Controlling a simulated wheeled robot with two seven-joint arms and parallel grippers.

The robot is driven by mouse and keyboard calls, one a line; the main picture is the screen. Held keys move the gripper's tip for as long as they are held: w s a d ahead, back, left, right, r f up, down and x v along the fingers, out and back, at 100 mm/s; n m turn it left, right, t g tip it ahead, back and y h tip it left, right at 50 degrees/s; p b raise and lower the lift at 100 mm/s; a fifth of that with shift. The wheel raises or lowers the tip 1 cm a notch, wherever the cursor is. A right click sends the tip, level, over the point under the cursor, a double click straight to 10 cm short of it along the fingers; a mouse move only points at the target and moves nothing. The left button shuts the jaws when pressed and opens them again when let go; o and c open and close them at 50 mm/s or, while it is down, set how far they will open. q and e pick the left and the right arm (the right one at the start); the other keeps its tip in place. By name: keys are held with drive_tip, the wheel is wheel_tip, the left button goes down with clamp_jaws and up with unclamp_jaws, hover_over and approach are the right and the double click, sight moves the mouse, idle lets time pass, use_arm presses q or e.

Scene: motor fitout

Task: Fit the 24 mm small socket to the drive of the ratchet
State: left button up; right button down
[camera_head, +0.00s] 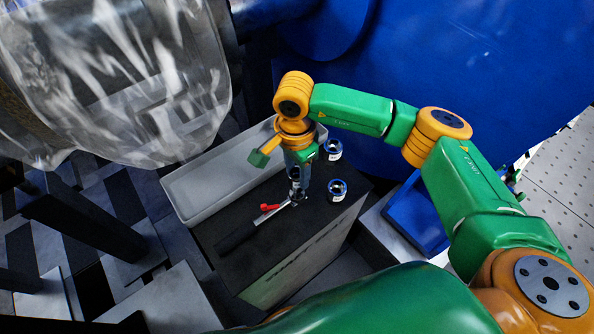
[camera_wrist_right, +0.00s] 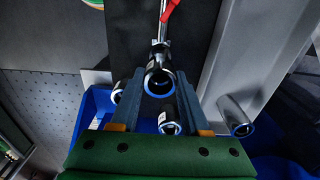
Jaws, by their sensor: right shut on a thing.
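My right gripper (camera_head: 298,186) points down at the ratchet's head end. In the right wrist view its two fingers (camera_wrist_right: 159,78) are shut on a metal socket (camera_wrist_right: 158,76) with a blue ring at its open end. The ratchet (camera_head: 268,213) lies on the dark box top, with a dark handle and a red lever. It also shows in the right wrist view (camera_wrist_right: 163,28), its head end behind the held socket. I cannot tell whether the socket is seated on the drive, which is hidden, or read its size. My left gripper is out of view.
Two other sockets (camera_head: 332,148) (camera_head: 337,188) stand on the box top (camera_head: 300,235), right of the gripper. A grey tray (camera_head: 190,200) lies along its left side. A blue bin (camera_head: 415,215) stands to the right. A clear plastic-wrapped object (camera_head: 130,80) hangs at upper left.

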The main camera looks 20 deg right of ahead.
idle(0.5)
drive_tip(key=shift+f+b, duration=1.45)
drive_tip(key=shift+b, duration=0.4)
idle(0.3)
idle(0.4)
drive_tip(key=shift+c, duration=1.5)
unclamp_jaws()
drive_tip(key=shift+r, duration=0.15)
wheel_tip(320, 180, up, 7)
drive_tip(key=shift+a, duration=0.1)
